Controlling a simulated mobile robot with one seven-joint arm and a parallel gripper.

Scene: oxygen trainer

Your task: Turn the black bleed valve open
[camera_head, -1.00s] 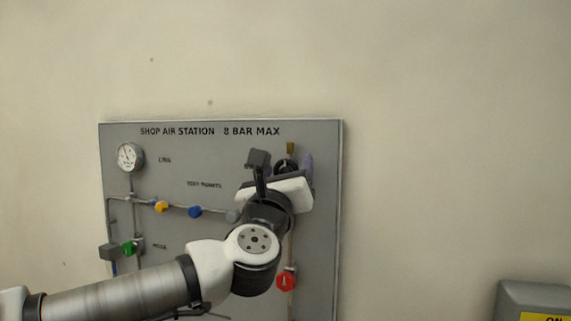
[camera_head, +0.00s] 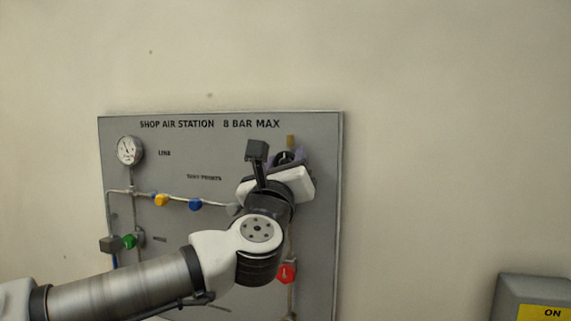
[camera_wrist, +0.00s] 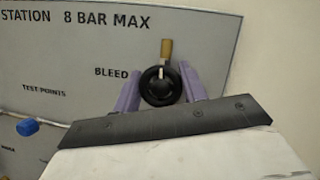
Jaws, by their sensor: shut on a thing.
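The black bleed valve (camera_wrist: 158,86) is a round black handwheel with a pale pointer mark, under a brass outlet and beside the word BLEED in the wrist view. My gripper (camera_wrist: 160,92) has its two purple fingers on the left and right sides of the wheel, shut on it. The pointer mark stands nearly upright, pointing toward the brass outlet. In the head view the valve (camera_head: 284,158) shows only partly above my gripper (camera_head: 288,160), whose white body and wrist hide the rest.
The grey panel (camera_head: 225,150) carries a gauge (camera_head: 130,150), a yellow knob (camera_head: 161,200), a blue knob (camera_head: 195,205), a green knob (camera_head: 129,241) and a red knob (camera_head: 287,273) below my wrist. A grey box with a yellow ON label (camera_head: 545,313) is at the lower right. The wall right of the panel is bare.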

